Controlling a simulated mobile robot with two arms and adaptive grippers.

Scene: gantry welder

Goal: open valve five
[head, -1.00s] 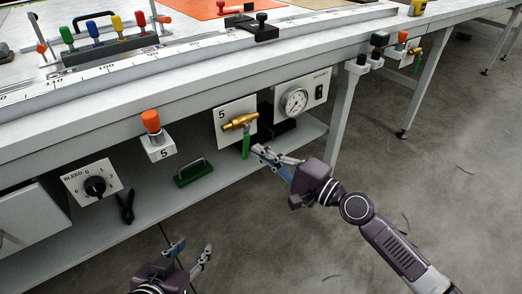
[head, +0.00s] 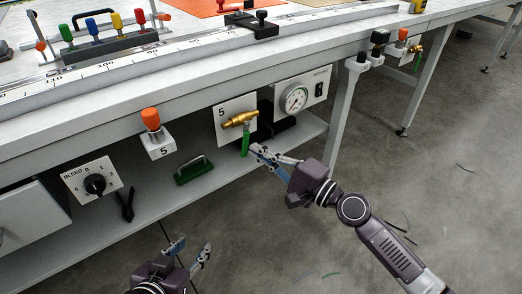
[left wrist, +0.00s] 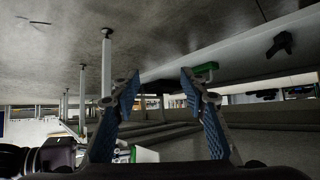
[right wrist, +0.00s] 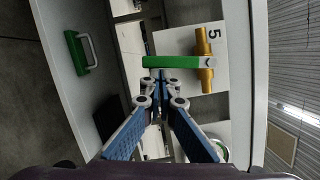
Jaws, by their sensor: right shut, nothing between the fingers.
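Valve five is a brass valve body (head: 240,119) with a green lever (head: 245,146), on a white panel marked 5 (head: 222,126) under the bench top. The lever hangs down in the head view. In the right wrist view the green lever (right wrist: 180,62) lies across the brass body (right wrist: 204,60). My right gripper (head: 256,150) is shut and empty, its tips close to the lever's lower end; I cannot tell whether they touch. Its closed tips (right wrist: 160,82) show just before the lever. My left gripper (head: 190,247) is open and empty, low in front of the bench; its spread fingers show in the left wrist view (left wrist: 160,83).
A pressure gauge (head: 295,99) is right of the valve. An orange knob on a block marked 5 (head: 152,119) and a bleed dial (head: 95,184) are to the left. A bench leg (head: 341,120) stands at right.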

